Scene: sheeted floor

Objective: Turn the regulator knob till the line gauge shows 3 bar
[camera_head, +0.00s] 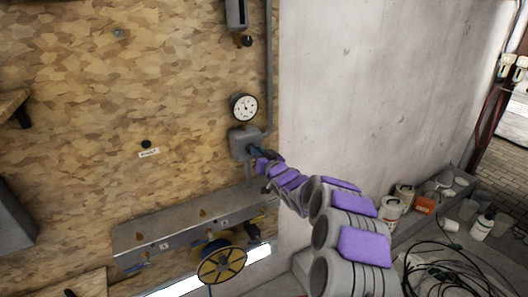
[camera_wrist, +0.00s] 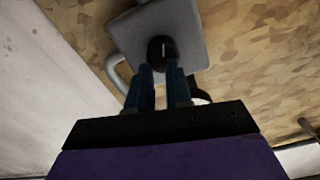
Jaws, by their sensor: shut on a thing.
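The regulator is a grey box (camera_head: 241,143) on the wooden wall board, with a pipe running up from it. Its black round knob (camera_wrist: 161,52) carries a pale line mark that points roughly up in the wrist view. The line gauge (camera_head: 244,107), a white dial with a dark rim, sits just above the box; its reading is too small to tell. My gripper (camera_wrist: 162,72) reaches the box from the right, and its two blue-grey fingers are shut on the knob, one on each side. In the head view my gripper (camera_head: 256,151) partly hides the knob.
A metal rail (camera_head: 190,228) with hooks runs below the regulator, and a yellow reel (camera_head: 221,265) hangs under it. A small black knob (camera_head: 146,144) with a label sits to the left. Bare concrete wall (camera_head: 370,80) is to the right. Cans, bottles and black cables (camera_head: 450,270) lie at lower right.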

